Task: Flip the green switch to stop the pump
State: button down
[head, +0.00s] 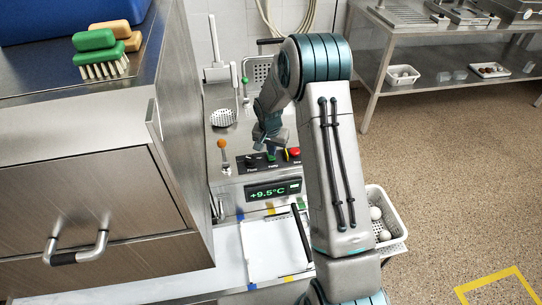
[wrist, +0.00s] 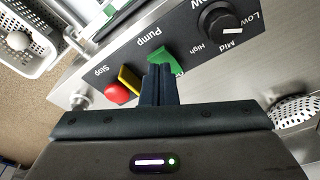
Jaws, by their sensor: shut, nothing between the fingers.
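The green switch (wrist: 166,59) labelled Pump sits on the dark control panel. In the wrist view my gripper (wrist: 160,70) is shut and empty, its fingertips at the near side of the switch and overlapping its lower edge. I cannot tell whether they touch. In the head view my gripper (head: 268,146) is over the panel and hides most of the switch. A red Stop button (wrist: 115,93) with a yellow piece (wrist: 130,80) beside it is on one side of the switch. A black knob (wrist: 221,22) marked Low, Mid and High is on the other.
A steel cabinet (head: 85,190) stands close on the left, with brushes on top. A display (head: 273,191) reading +9.5°C is below the panel. A white perforated basket (head: 390,238) with white balls is at the right. A lever with an orange knob (head: 222,144) stands left of the panel.

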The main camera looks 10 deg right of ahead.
jog(key=shift+f+b, duration=0.8)
jog(key=shift+f, duration=0.15)
dwell(0.4)
jog(key=shift+r+p, duration=1.55)
jog(key=shift+r, duration=2)
notch_tip(320, 180, up, 10)
jog(key=n, duration=0.1)
send_over(272, 158)
jog(key=s, duration=0.6)
jog(key=s+r+n+t, duration=0.1)
jog(key=s+r+n, duration=0.1)
jog(key=s+r, duration=0.6)
jog(key=s+r+n+t, duration=0.1)
jog(key=s+r+n, duration=0.2)
jog(key=s, duration=1.5)
jog(key=shift+r+y, duration=0.4)
jog(key=shift+r, duration=0.15)
